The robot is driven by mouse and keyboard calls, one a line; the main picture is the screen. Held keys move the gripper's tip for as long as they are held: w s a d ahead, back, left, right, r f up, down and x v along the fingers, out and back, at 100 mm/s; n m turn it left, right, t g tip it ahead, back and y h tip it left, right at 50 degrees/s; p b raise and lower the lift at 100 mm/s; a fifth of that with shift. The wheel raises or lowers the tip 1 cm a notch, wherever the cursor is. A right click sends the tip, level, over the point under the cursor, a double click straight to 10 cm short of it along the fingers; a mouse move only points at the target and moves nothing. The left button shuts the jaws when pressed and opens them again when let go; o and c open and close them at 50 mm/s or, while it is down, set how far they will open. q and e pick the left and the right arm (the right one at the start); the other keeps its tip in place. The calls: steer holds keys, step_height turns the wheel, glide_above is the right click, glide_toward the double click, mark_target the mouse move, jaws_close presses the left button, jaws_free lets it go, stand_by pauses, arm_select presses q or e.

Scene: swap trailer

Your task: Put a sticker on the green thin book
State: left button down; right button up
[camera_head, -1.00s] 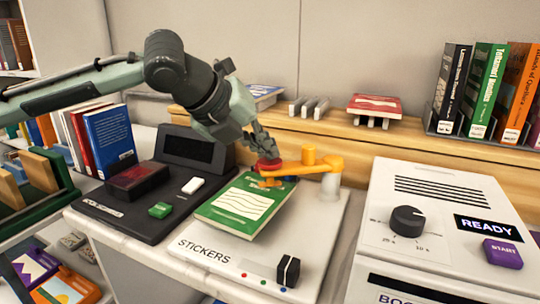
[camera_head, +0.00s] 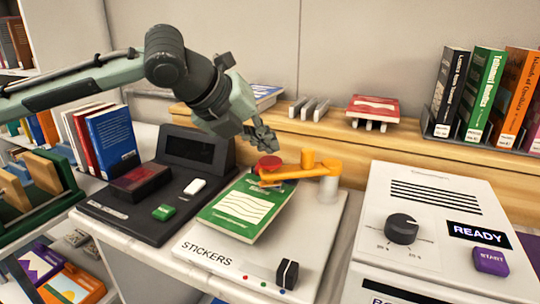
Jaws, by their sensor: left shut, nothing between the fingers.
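The green thin book (camera_head: 234,214) lies flat on the white sticker machine (camera_head: 193,243), which is marked STICKERS. The machine's orange arm (camera_head: 305,172) reaches over the book's far end, with a red round pad (camera_head: 269,163) on top of its tip. My left gripper (camera_head: 272,148) is shut and empty, just above and behind the red pad, apart from it. I cannot tell whether a sticker is on the book; the orange tip hides part of its far end. My right gripper is not in view.
A dark device (camera_head: 140,205) with a screen stands left of the sticker machine. A white machine (camera_head: 438,230) reading READY stands at the right. Books stand in a rack (camera_head: 449,127) on the wooden ledge, and a red book (camera_head: 374,105) lies on a small stand.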

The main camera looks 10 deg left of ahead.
mark_target(267, 161)
arm_select(q)
steer(key=shift+r, duration=2.55)
